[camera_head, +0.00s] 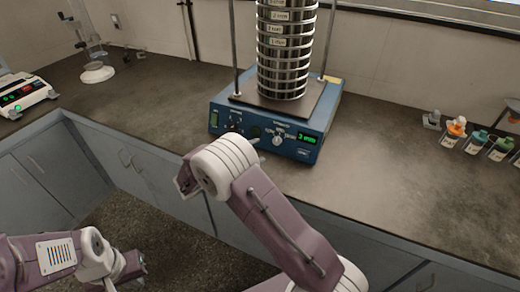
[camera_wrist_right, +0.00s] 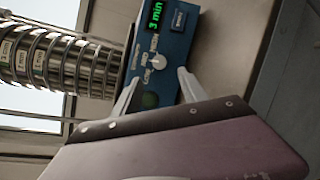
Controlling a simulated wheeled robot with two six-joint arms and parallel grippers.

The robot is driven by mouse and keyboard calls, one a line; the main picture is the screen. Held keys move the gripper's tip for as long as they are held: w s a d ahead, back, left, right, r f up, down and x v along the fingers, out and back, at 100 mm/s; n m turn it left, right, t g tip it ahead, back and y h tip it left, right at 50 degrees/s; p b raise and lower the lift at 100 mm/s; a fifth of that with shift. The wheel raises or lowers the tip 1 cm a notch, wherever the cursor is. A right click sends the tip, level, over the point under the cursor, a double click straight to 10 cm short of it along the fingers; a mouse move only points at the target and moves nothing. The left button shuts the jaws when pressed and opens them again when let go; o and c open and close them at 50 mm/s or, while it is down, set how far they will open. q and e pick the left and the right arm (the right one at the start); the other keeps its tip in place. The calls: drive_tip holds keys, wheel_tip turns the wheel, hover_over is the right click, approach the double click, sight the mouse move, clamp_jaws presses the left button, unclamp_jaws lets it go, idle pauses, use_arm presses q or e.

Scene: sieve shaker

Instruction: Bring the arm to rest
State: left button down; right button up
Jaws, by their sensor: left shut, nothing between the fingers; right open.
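The blue sieve shaker (camera_head: 325,110) stands on the counter with a tall stack of metal sieves (camera_head: 284,62) on it. Its green display reads 3 min, also in the right wrist view (camera_wrist_right: 155,17). My right gripper (camera_wrist_right: 159,76) is open and empty in front of the control panel; the white knob (camera_wrist_right: 158,62) and green button (camera_wrist_right: 150,100) show between its fingers. I cannot tell whether it touches the panel. In the head view my arm partly hides it. My left gripper (camera_head: 134,266) is shut and empty, low at the left, below counter height.
A glass apparatus on a white base (camera_head: 97,74) stands at the back left. Several small bottles (camera_head: 476,141) stand at the right.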

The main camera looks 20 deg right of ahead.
idle(0.3)
drive_tip(key=s+d+r+m+g+p, duration=0.25)
drive_tip(key=d+r+p, duration=0.4)
drive_tip(key=r, duration=0.55)
drive_tip(key=s+d+m+g+y+p, duration=0.2)
drive_tip(key=s+d+m+g, duration=0.1)
drive_tip(key=s, duration=0.5)
drive_tip(key=s+a+f+m+g+y+p, duration=0.1)
drive_tip(key=s+a+f+m+y, duration=0.1)
drive_tip(key=s+a+y, duration=0.3)
drive_tip(key=s+a+f+m+g+y+p, duration=0.1)
drive_tip(key=s+f+m+y+p, duration=0.15)
drive_tip(key=s, duration=0.55)
drive_tip(key=a+f+m+t+y+b, duration=0.1)
drive_tip(key=a+f+t+y, duration=0.2)
drive_tip(key=a, duration=0.6)
drive_tip(key=shift+w+a+f+y, duration=0.25)
drive_tip(key=shift+w+f+y, duration=0.3)
drive_tip(key=shift+y, duration=0.6)
